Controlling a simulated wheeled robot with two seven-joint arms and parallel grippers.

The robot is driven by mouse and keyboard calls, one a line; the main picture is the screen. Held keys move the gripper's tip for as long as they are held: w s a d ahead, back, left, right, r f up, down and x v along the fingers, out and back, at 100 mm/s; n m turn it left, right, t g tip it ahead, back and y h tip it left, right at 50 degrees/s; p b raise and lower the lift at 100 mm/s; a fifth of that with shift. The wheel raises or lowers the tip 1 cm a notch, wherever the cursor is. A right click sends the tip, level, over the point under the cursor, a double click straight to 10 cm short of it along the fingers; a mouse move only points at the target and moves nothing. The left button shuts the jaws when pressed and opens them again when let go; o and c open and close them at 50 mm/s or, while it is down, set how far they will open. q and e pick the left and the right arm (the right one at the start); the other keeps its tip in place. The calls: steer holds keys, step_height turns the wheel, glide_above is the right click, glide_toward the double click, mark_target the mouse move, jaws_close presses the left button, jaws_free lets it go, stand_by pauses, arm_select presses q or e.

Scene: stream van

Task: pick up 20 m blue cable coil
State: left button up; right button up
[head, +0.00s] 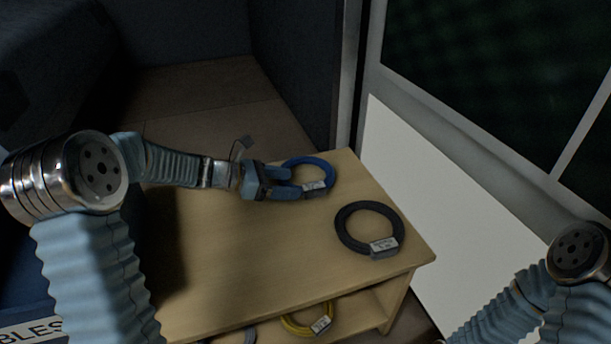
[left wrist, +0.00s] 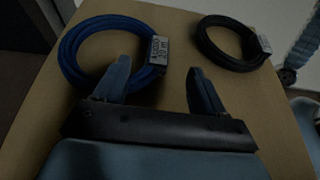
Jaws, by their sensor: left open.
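The blue cable coil (head: 326,168) lies on the far part of the wooden table top in the head view, with a grey label tag (head: 314,188) on its near side. In the left wrist view the blue coil (left wrist: 72,50) is at upper left, and its tag (left wrist: 158,50) reads 20 m. My left gripper (head: 292,182) is open and empty. Its fingers point at the coil's near side; in the left wrist view (left wrist: 160,82) one finger overlaps the coil's near edge and the other is right of the tag. I cannot tell whether they touch.
A black cable coil (head: 343,232) with a tag lies to the right on the table top (head: 230,260). A yellow coil (head: 297,328) and part of a grey coil (head: 240,337) lie on the shelf below. A white panel (head: 430,200) stands right of the table. My right arm's gripper is out of view.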

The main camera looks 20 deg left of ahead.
mark_target(308, 186)
arm_select(q)
steer(key=x, duration=0.6)
steer(key=shift+w+a+f, duration=0.15)
steer(key=shift+f, duration=0.1)
jaws_close()
